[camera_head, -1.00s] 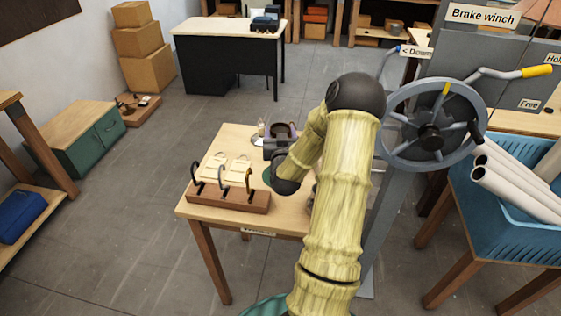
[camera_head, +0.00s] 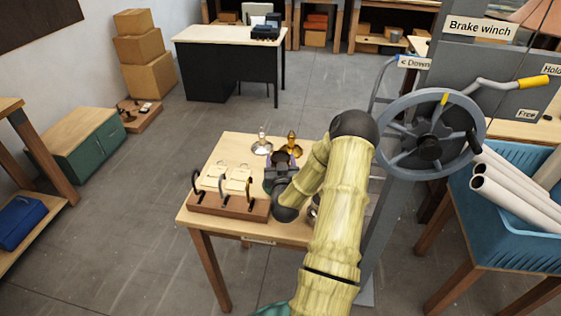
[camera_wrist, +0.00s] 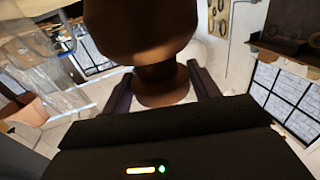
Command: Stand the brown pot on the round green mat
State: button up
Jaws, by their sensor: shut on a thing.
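My gripper (camera_head: 279,172) is over the small wooden table in the head view, near the back of its middle. In the wrist view my gripper (camera_wrist: 160,84) is shut on the brown pot (camera_wrist: 150,28), its two dark fingers on either side of the pot's narrow part. The pot has a wide rounded body, a narrow neck and a flared end. In the head view I cannot make the pot out behind my gripper. The round green mat cannot be seen now; my arm and gripper cover that part of the table.
On the wooden table (camera_head: 232,149), a rack with curved hooks (camera_head: 228,206) stands at the front left. A silver lamp-like piece (camera_head: 262,143) and a gold one (camera_head: 291,146) stand at the back. The winch wheel (camera_head: 431,130) rises close on the right.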

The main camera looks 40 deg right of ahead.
jog(key=shift+f, duration=0.3)
jog(key=shift+f+b, duration=0.4)
jog(key=shift+b, duration=0.05)
jog(key=shift+f, duration=0.2)
jog(key=o, duration=1.7)
jog(key=shift+c, duration=0.2)
jog(key=shift+r+p, duration=0.75)
jog(key=shift+r, duration=0.1)
jog(key=b+v, duration=0.2)
jog(key=v, duration=1)
jog(key=shift+f+b, duration=0.25)
jog(key=shift+b, duration=0.1)
